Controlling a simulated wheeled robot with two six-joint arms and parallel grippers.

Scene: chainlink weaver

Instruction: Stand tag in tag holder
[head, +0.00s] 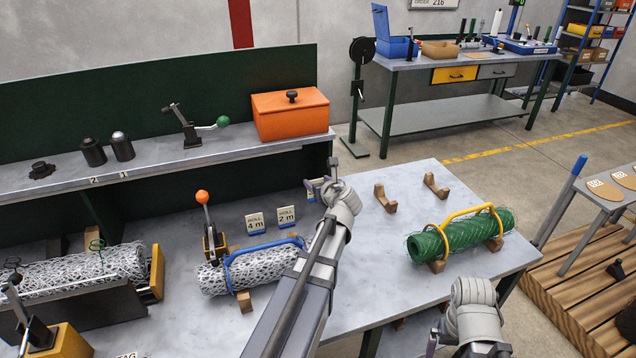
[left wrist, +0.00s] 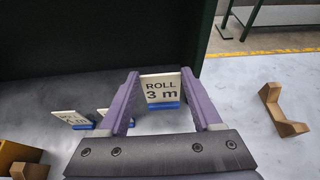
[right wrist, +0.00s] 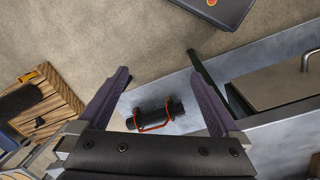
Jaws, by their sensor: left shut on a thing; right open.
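A white tag reading ROLL 3 m (left wrist: 161,88) stands roughly upright between the fingertips of my left gripper (left wrist: 160,76), which is shut on it. A blue tag holder (left wrist: 163,106) shows along the tag's lower edge; I cannot tell whether the tag is seated in it. In the head view, my left gripper (head: 330,185) hides most of this tag. A 4 m tag (head: 256,222) and a 2 m tag (head: 286,215) stand in blue holders to its left. My right gripper (right wrist: 157,78) is open and empty, away from the tags.
A wire mesh roll with a blue handle (head: 262,265) lies left of my left arm, and a green roll (head: 460,232) lies to the right. Empty wooden cradles (head: 386,199) stand behind it. An orange box (head: 290,114) sits on the rear shelf.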

